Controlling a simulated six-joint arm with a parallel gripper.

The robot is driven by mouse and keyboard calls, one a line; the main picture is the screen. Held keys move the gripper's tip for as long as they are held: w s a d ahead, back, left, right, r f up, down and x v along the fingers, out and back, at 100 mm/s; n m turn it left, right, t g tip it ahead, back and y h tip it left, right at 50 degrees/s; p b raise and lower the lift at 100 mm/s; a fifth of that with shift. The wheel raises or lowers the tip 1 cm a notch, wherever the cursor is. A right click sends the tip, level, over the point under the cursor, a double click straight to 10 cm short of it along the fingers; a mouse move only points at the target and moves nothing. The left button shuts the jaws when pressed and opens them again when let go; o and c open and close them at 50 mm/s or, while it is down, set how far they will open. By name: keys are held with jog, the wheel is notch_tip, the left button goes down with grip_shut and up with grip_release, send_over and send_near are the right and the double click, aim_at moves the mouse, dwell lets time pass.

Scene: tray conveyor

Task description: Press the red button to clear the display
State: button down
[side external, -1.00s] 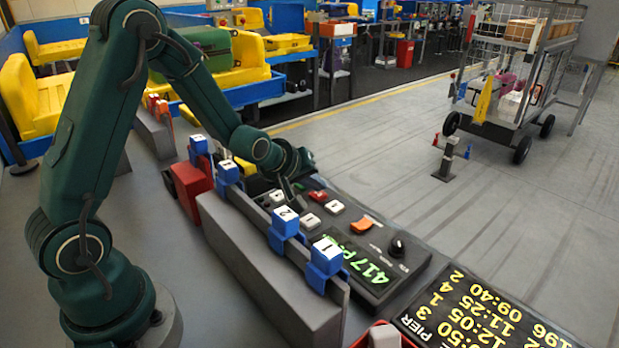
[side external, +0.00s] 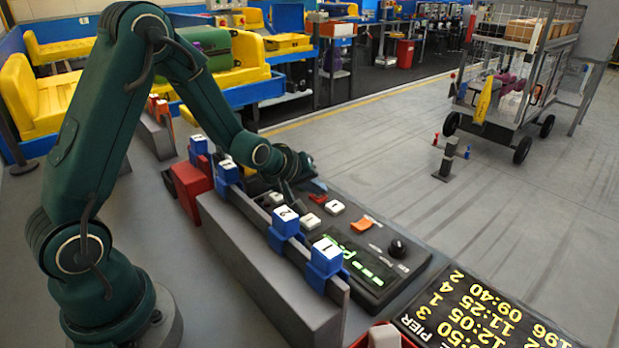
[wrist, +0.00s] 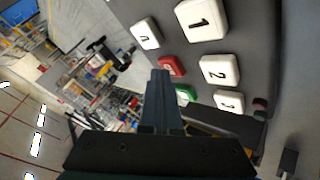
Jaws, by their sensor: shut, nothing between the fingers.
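The red button (side external: 317,199) is a small red key on the dark control panel (side external: 405,262), among white keys. In the wrist view the red button (wrist: 172,66) shows just beyond and right of my fingertips, partly covered by them. My gripper (side external: 291,203) is shut and empty, pointing down at the panel's far-left part. In the wrist view its fingertips (wrist: 160,73) lie together; whether they touch a key I cannot tell. The green display (side external: 352,257) shows a P-like character and a row of dashes.
An orange switch (side external: 362,225) and a black knob (side external: 398,247) stand on the panel. A grey rail (side external: 265,265) with blue numbered blocks (side external: 286,222) runs along its left side. A green key (wrist: 184,94) shows by my fingers. A flight board (side external: 480,315) lies at front right.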

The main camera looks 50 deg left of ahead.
aim_at(316, 199)
dwell(0.3)
jog(key=shift+r, duration=0.9)
jog(key=shift+r, duration=2.5)
